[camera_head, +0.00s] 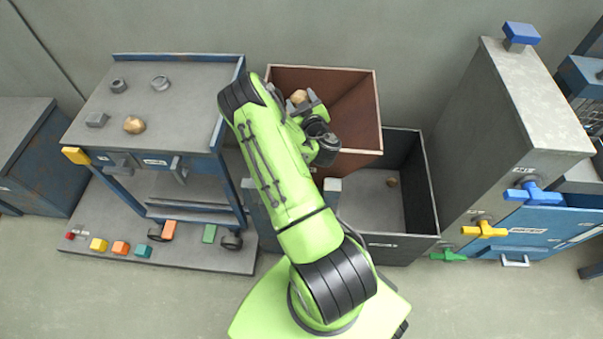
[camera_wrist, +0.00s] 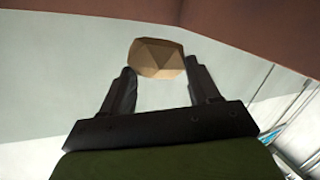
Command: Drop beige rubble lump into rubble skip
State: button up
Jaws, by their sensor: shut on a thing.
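A beige faceted rubble lump (camera_wrist: 156,58) sits between the fingertips of my gripper (camera_wrist: 160,78), which is shut on it. In the head view the lump (camera_head: 299,96) shows at the end of my gripper (camera_head: 306,103), over the opening of a rust-brown open-topped bin (camera_head: 350,108). How high it is above the bin floor I cannot tell. A dark grey open bin (camera_head: 420,185) stands to the right of it, with a small brown lump (camera_head: 392,181) on its floor. Which bin is the rubble skip I cannot read from the labels.
A blue-framed bench (camera_head: 100,85) at left carries another tan lump (camera_head: 134,125), a grey block (camera_head: 97,120) and ring-like parts. Coloured blocks lie on its low shelf (camera_head: 190,255). A tall grey cabinet (camera_head: 510,110) with coloured valve handles stands right of the bins.

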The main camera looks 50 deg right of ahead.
jog(key=shift+f, duration=0.2)
jog(key=o, duration=1.2)
notch_tip(320, 180, up, 10)
jog(key=p, duration=0.7)
jog(key=shift+p, duration=0.4)
